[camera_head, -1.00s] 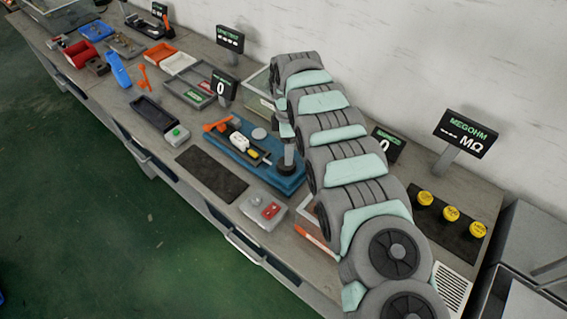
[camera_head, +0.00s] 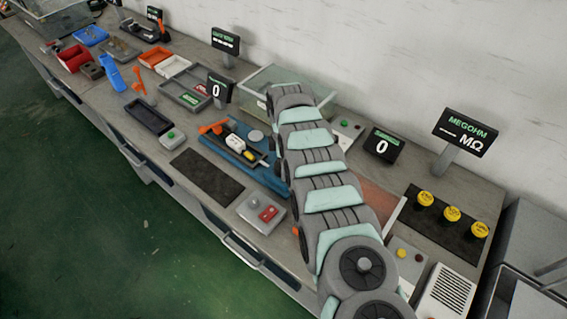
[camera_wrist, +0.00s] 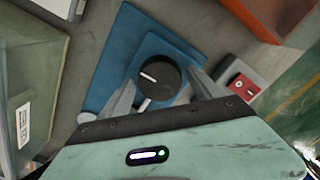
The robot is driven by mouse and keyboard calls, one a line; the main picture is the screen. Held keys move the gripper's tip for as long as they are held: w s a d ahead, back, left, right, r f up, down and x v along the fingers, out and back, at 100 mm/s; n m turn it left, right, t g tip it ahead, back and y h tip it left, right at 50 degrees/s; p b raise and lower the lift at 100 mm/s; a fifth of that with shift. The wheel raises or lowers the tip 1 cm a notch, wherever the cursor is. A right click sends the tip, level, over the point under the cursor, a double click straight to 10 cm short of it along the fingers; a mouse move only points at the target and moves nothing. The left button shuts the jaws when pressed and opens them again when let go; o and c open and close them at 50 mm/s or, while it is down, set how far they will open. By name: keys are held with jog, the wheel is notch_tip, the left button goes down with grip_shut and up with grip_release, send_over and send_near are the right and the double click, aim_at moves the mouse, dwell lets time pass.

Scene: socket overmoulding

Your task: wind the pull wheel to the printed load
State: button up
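The pull wheel (camera_wrist: 158,76) is a round black knob with a white mark, on a blue base (camera_wrist: 128,50) in the wrist view. My gripper (camera_wrist: 161,79) is open, one finger on each side of the wheel; I cannot tell whether either finger touches it. In the head view my arm hides the wheel and my gripper. The blue fixture (camera_head: 262,171) there carries an orange lever (camera_head: 212,128) and a white and yellow part (camera_head: 238,143). Two black displays read 0: one behind the fixture (camera_head: 217,90) and one right of my arm (camera_head: 382,145).
A box with red and grey buttons (camera_head: 262,213) stands in front of the fixture, beside a dark mat (camera_head: 207,177). A clear bin (camera_head: 262,85) stands behind. A megohm display (camera_head: 465,132) and several yellow-topped weights (camera_head: 452,213) are at the right.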

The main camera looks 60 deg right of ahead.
jog(key=c, duration=1.1)
jog(key=shift+c, duration=0.2)
jog(key=shift+m, duration=0.4)
jog(key=shift+w+m, duration=0.1)
jog(key=shift+m, duration=2.2)
jog(key=m+b, duration=0.3)
jog(key=m, duration=0.3)
jog(key=shift+f, duration=0.15)
jog(key=m+b, duration=0.3)
jog(key=m, duration=0.2)
jog(key=shift+m, duration=0.4)
jog(key=m+b, duration=0.1)
jog(key=m, duration=0.4)
jog(key=shift+m+b, duration=0.3)
jog(key=shift+b, duration=0.05)
